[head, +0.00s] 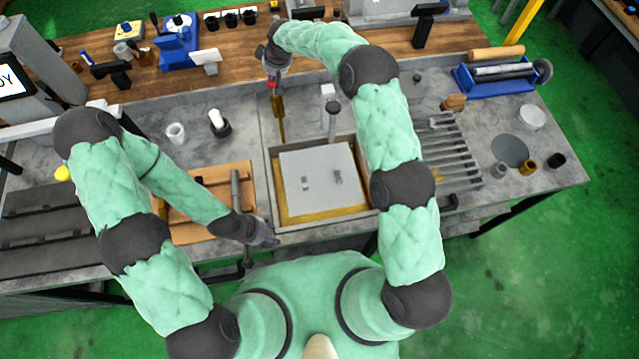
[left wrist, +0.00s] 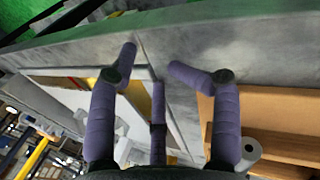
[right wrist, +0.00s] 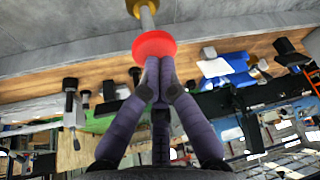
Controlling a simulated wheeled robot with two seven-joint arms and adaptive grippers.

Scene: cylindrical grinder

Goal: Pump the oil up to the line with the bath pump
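The bath (head: 362,165) is a grey tank in the middle of the bench. A pale plate (head: 318,180) with small fittings covers most of it, and golden oil (head: 322,218) shows around the plate. I cannot make out the line. The bath pump (head: 279,118) is a brass-coloured post behind the bath with a red knob, which is large in the right wrist view (right wrist: 154,44). My right gripper (head: 272,74) has its fingers closed together, tips against the red knob. My left gripper (head: 268,238) is open and empty at the bath's front left corner; its fingers spread in the left wrist view (left wrist: 155,65).
An orange-brown board (head: 240,180) with tools lies left of the bath. A slatted rack (head: 450,150) is on the right. A white-topped bottle (head: 218,122) and a white cup (head: 176,132) stand behind left. A wooden shelf (head: 340,50) runs along the back.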

